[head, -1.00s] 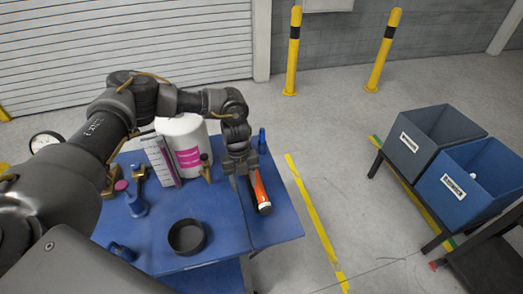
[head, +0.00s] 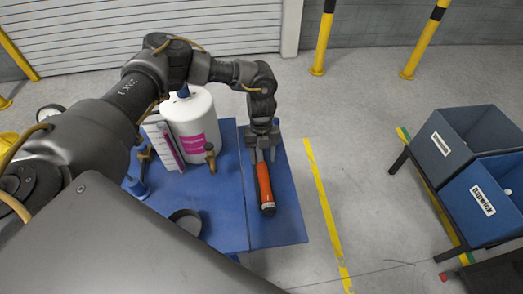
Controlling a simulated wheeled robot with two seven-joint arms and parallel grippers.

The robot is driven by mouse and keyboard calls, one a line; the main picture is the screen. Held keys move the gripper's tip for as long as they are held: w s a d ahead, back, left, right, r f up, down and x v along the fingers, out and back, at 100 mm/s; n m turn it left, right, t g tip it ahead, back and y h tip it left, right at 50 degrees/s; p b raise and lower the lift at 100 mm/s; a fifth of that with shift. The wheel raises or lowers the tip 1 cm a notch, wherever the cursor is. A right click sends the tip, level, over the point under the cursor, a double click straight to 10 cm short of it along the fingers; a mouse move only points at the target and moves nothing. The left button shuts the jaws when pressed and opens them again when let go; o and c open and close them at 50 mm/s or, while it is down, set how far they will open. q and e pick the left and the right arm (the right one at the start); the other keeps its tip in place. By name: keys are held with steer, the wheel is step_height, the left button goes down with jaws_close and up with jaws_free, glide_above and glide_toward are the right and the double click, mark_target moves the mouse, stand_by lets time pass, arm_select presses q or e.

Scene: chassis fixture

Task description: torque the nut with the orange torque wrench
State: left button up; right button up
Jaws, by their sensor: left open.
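The orange torque wrench (head: 264,186) lies on the right-hand panel of the blue table, with a black band and an end cap at its near end. My left gripper (head: 263,153) points down at the wrench's far end. Its fingers are open on either side of that end, and I cannot tell whether they touch it. The gripper hides the wrench's far end. I cannot make out the nut in this view. My right gripper is not in view.
The blue table (head: 225,215) also holds a white container (head: 192,125), a small brass fitting (head: 210,157) and a dark round dish (head: 186,217). A blue bin (head: 488,195) and a grey-blue bin (head: 465,140) stand at the right. Open floor lies between.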

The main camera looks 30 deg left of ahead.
mark_target(263, 168)
arm_select(q)
steer(key=b+x, duration=0.2)
steer(key=x, duration=0.2)
steer(key=shift+a+f, duration=0.1)
steer(key=shift+f, duration=0.1)
steer(key=b+x, duration=0.2)
steer(key=x, duration=0.1)
steer(key=shift+s, duration=0.1)
steer(key=shift+f, duration=0.3)
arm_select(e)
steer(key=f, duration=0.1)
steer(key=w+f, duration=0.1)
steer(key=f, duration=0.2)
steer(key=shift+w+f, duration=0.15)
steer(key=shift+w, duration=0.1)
arm_select(q)
steer(key=shift+s+r, duration=0.1)
steer(key=shift+c, duration=0.3)
jaws_close()
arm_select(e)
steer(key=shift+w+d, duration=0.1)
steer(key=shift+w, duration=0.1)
arm_select(q)
steer(key=shift+r, duration=0.15)
